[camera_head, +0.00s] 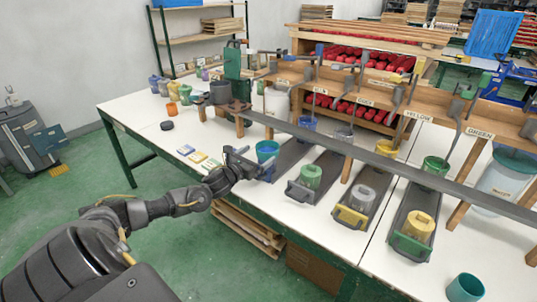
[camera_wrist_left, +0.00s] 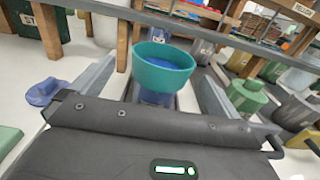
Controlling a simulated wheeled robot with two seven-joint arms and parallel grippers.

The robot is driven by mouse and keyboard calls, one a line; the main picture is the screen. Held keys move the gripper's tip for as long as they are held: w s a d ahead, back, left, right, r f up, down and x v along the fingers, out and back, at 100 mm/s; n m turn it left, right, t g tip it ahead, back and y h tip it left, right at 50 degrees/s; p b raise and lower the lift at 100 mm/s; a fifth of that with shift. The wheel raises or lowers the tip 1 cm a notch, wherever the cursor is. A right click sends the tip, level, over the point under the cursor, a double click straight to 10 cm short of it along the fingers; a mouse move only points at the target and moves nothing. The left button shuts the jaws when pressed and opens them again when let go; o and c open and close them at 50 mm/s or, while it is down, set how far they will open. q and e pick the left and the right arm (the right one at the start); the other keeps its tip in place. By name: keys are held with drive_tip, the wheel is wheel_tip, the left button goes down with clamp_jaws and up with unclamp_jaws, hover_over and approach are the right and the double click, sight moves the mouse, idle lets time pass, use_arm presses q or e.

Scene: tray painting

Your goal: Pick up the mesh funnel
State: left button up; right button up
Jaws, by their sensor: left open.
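A teal, round, open-topped piece (camera_head: 267,147), which I take for the mesh funnel, sits on a blue container at the head of the leftmost dark channel. No mesh can be made out. In the left wrist view the teal funnel (camera_wrist_left: 163,70) shows upright, with blue inside it and the blue container (camera_wrist_left: 155,97) below. My left gripper (camera_head: 247,163) is open beside it; in the wrist view one finger lies to each side of the funnel. I cannot tell whether either finger touches it. My right gripper is not in view.
Dark channels hold green, grey and yellow containers (camera_head: 417,225) to the right. A wooden rack (camera_head: 372,90) with a long dark bar stands behind. Another teal cup (camera_head: 466,288) stands at the near right.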

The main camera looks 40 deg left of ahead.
use_arm(q)
drive_tip(key=shift+w+d, duration=0.1)
drive_tip(key=shift+w, duration=0.3)
